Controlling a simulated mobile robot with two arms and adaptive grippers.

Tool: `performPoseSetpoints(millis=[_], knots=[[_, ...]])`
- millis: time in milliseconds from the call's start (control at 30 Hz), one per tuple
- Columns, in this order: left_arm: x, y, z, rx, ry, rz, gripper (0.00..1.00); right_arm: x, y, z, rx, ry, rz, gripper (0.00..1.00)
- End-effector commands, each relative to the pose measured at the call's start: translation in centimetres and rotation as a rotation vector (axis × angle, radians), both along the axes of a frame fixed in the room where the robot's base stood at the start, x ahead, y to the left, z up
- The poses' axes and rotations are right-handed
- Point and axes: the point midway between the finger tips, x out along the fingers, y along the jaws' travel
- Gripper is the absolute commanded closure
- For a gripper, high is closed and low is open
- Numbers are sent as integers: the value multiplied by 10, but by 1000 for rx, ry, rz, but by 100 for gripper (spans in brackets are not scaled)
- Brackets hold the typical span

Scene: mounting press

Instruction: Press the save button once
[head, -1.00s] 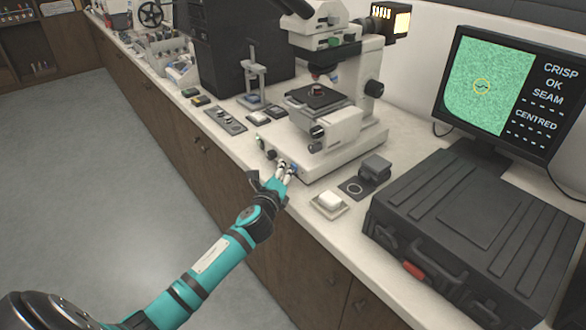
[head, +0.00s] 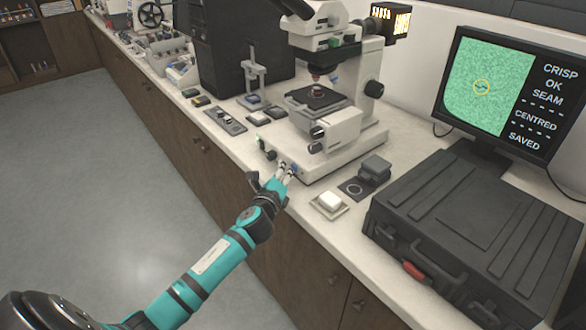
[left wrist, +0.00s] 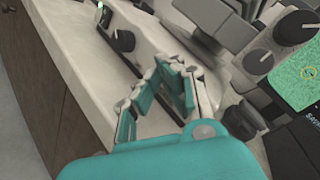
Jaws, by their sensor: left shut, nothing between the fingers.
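The fingers also show in the left wrist view (left wrist: 165,75). The monitor (head: 497,95) reads "CRISP OK SEAM", "CENTRED" and "SAVED". No label marks the save button; my fingers may hide part of it. My right gripper is not in view.
A large black case (head: 470,230) fills the bench front right. The bench edge drops to wooden cabinets; the floor at left is clear.

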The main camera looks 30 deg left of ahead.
Motion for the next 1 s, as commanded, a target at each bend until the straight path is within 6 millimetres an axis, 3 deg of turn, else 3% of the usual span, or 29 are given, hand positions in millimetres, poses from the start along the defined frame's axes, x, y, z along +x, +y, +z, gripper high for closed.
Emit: performPoseSetpoints(millis=[533, 1000], knots=[[-12, 5, 0, 1, 1, 1, 100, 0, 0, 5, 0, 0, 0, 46], [-52, 21, 0, 1, 3, 0, 100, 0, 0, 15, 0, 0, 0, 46]])
